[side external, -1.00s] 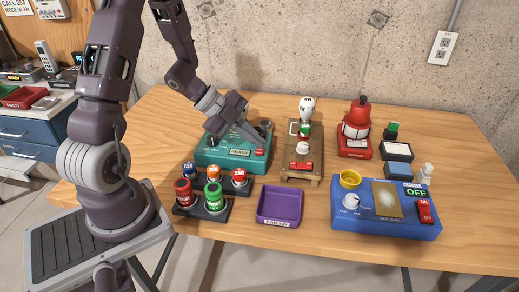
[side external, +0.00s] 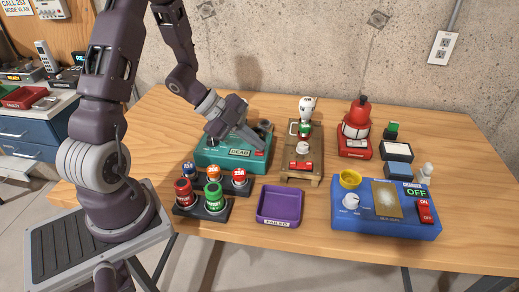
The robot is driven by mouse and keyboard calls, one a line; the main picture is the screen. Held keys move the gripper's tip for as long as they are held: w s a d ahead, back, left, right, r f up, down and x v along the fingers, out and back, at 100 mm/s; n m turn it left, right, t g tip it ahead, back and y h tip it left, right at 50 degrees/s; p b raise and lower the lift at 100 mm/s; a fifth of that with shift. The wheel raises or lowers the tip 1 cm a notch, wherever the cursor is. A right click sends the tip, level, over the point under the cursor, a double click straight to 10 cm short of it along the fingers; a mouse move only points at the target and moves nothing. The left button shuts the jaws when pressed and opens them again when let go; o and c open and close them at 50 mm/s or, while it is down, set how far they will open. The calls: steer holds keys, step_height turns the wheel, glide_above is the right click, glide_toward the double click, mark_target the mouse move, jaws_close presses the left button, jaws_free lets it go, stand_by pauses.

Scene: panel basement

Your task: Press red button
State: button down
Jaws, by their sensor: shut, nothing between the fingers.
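The teal box (side external: 223,161) stands on the table with a small display (side external: 240,152) on its front that appears to read "DEAD". A small red button (side external: 260,153) sits on the front right of this box. My gripper (side external: 261,148) is shut and empty, angled down, with its fingertips right at the red button. I cannot tell whether they touch it. Part of the box top is hidden behind my gripper.
Racks with coloured canisters (side external: 213,196) stand in front of the teal box. A purple tray (side external: 280,221), a wooden stand (side external: 314,160), a red device (side external: 355,148) and a blue panel (side external: 400,231) with a red switch lie to the right. Bare table shows at the far right.

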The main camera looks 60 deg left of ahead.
mark_target(256, 151)
steer(key=shift+r, duration=0.85)
steer(key=shift+r, duration=2.5)
